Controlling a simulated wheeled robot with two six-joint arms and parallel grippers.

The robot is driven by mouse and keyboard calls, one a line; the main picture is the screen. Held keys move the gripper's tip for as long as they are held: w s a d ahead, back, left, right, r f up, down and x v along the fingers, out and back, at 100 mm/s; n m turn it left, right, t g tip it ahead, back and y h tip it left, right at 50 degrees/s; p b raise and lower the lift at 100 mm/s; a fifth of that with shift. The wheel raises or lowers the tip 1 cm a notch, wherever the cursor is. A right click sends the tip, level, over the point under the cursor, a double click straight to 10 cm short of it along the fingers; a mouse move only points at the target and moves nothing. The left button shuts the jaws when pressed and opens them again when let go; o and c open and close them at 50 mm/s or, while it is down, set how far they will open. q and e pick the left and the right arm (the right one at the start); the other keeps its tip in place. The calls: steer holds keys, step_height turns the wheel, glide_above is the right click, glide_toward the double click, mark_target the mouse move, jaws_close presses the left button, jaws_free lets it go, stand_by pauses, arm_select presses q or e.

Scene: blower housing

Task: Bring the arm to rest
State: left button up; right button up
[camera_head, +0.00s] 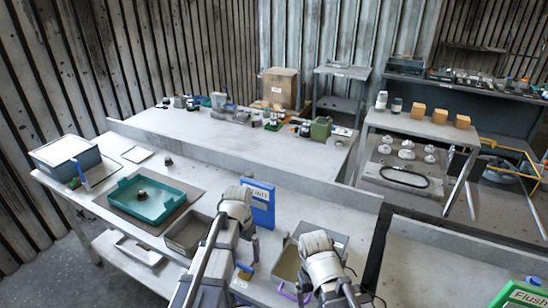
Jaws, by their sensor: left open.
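My left arm rises from the bottom centre and bends above the front bench. My left gripper (254,250) is below that bend, open, small and partly hidden by the arm. I see nothing between its fingers. My right arm is at the bottom, right of the left one, and its gripper does not show. A teal tray (124,206) with a small dark part (141,196) in it lies on a brown mat at the left of the bench.
A grey bin (180,244) and a blue sign (262,196) stand close to my left arm. A lidded grey box (60,153) is at the bench's left end. A beige-bottomed bin (288,264) is between my arms. The far table (190,132) has clear space at its front.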

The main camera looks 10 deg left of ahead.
mark_target(245, 266)
arm_select(q)
steer(key=shift+f+b, duration=3.6)
steer(key=shift+f, duration=0.15)
arm_select(e)
steer(key=shift+f, duration=3.75)
arm_select(q)
steer(key=shift+r, duration=0.15)
arm_select(e)
steer(key=shift+r, duration=0.1)
